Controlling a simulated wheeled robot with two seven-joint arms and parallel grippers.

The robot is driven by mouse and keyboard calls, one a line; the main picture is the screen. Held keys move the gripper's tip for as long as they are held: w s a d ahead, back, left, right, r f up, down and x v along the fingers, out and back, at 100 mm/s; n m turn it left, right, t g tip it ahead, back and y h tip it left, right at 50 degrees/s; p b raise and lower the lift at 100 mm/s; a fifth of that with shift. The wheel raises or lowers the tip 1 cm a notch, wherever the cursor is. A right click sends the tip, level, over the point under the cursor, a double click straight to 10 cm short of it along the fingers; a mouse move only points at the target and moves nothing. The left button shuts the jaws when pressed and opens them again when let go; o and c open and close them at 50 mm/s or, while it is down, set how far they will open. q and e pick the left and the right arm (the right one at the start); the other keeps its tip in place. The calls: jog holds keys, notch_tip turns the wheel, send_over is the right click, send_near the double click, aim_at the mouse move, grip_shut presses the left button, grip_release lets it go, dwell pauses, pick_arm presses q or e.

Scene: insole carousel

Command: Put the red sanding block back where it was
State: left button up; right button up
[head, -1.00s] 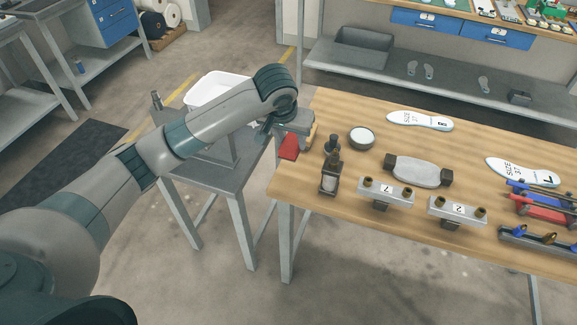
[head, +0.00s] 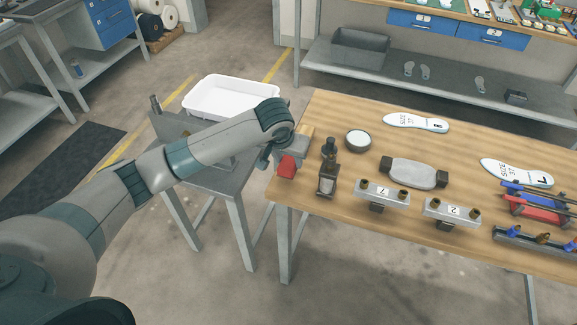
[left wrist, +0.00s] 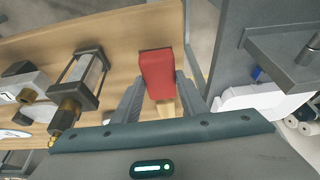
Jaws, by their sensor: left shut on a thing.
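My left gripper (head: 284,158) is shut on the red sanding block (head: 287,168). They are at the left end of the wooden table (head: 340,104), near its front left corner. In the left wrist view the red block (left wrist: 157,72) sits between the two fingers (left wrist: 160,98), with the tabletop behind it. I cannot tell whether the block touches the tabletop. My right gripper is not in view.
Right of the gripper stand a dark clamp-like fixture (head: 327,178) and a round dish (head: 358,140). Further right are a grey pad with dark ends (head: 413,173), numbered holders (head: 382,192) and insoles (head: 416,122). A white bin (head: 203,104) stands on the grey side table to the left.

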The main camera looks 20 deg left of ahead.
aim_at(288, 164)
pick_arm(q)
notch_tip(288, 164, down, 3)
jog(key=shift+r+p, duration=0.2)
jog(key=shift+p, duration=0.3)
jog(key=shift+f, duration=0.55)
jog(key=shift+f, duration=0.1)
jog(key=o, duration=0.9)
jog(key=b+v, duration=0.2)
jog(key=v, duration=1)
